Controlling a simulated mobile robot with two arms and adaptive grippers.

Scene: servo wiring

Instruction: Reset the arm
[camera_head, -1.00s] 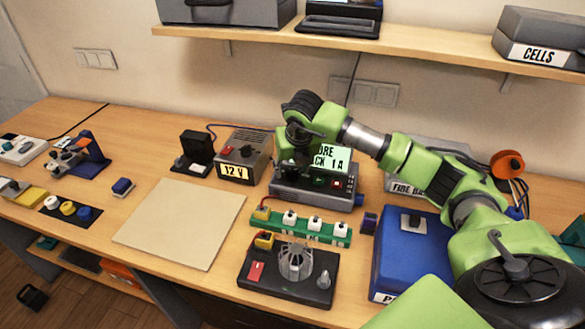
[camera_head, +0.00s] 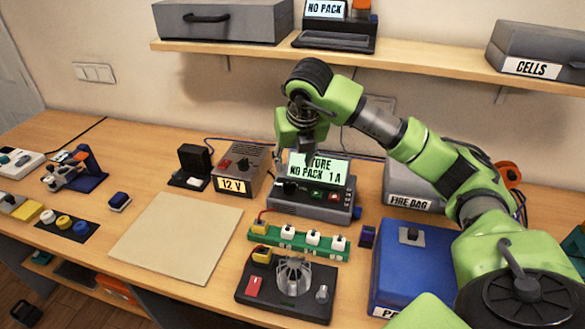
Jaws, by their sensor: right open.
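My right arm (camera_head: 430,150) reaches in from the right and bends over the back of the workbench. Its gripper (camera_head: 309,158) points down with the jaws open and empty. It hangs in front of the grey charger's lit screen (camera_head: 328,172), covering part of the text, which reads "STORE NO PACK 1 A". I cannot tell how far it is above the charger body (camera_head: 308,205). The charger has green and red buttons on its front. My left gripper is not in view.
A 12 V supply (camera_head: 238,166) stands left of the charger. A green strip with white switches (camera_head: 311,243) and a black panel with a clear dome (camera_head: 293,274) lie in front. A blue box (camera_head: 408,270) and fire bag case (camera_head: 410,198) are to the right. The beige mat (camera_head: 175,238) is bare.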

